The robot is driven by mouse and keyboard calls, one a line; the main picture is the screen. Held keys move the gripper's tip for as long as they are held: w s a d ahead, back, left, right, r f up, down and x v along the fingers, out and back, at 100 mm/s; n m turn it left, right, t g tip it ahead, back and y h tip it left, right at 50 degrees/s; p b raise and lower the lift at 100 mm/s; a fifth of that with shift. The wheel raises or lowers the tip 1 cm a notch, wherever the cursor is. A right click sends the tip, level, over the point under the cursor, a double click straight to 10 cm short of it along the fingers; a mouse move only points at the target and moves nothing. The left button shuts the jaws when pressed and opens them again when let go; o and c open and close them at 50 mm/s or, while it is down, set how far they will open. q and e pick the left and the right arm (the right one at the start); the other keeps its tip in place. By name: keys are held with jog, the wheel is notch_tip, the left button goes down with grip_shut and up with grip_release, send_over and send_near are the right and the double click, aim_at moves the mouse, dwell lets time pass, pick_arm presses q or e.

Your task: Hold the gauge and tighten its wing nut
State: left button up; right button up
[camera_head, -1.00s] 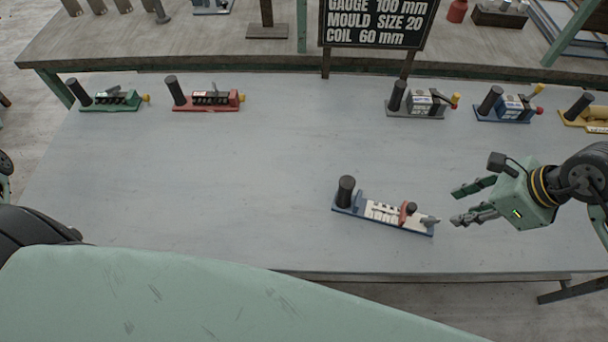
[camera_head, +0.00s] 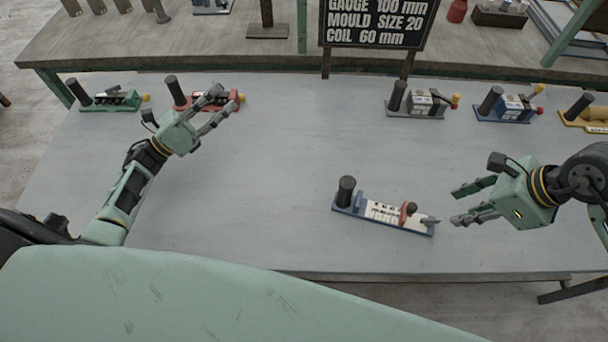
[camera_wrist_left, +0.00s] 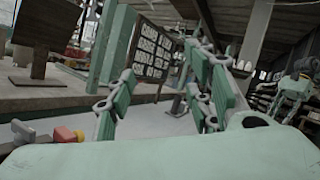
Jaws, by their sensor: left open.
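The gauge (camera_head: 384,213) lies on the grey table near its front edge. It has a blue base, a black upright post at its left end, a white marked scale, and a reddish slider with a dark knob. A grey wing-shaped piece (camera_head: 430,220) is at its right end. My right gripper (camera_head: 462,204) is open and empty, just right of the gauge and apart from it. My left gripper (camera_head: 222,108) is open and empty, above the table in front of the red-based device. Its fingers also show in the left wrist view (camera_wrist_left: 160,95).
Red (camera_head: 212,99), green (camera_head: 112,101), grey (camera_head: 418,104), blue (camera_head: 510,106) and yellow (camera_head: 588,116) based devices stand along the back of the table (camera_head: 270,200). A black sign (camera_head: 376,22) stands behind. The table's middle is clear.

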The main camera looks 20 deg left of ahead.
pick_arm(q)
jog(key=s+d+f+m+g+h, duration=0.1)
jog(key=s+d+f+m+g, duration=0.1)
jog(key=d+m+g, duration=0.3)
jog(key=s+d+f+m+g+h, duration=0.2)
jog(key=s+d+f+m+g, duration=0.1)
jog(key=d, duration=0.8)
jog(key=s+d+f+m+g+h, duration=0.1)
jog(key=s+d+f+m+g, duration=0.2)
jog(key=d+m+g, duration=0.4)
jog(key=shift+s+d+f+g+h, duration=0.15)
jog(key=shift+d+f+g, duration=0.2)
jog(key=shift+d+g, duration=0.2)
jog(key=shift+w+d+f+g+h, duration=0.1)
jog(key=shift+d+f+g+h, duration=0.05)
jog(key=shift+d+f+g, duration=0.35)
send_over(334, 199)
jog(key=shift+c, duration=0.6)
grip_shut()
pick_arm(e)
jog(key=shift+c, duration=0.7)
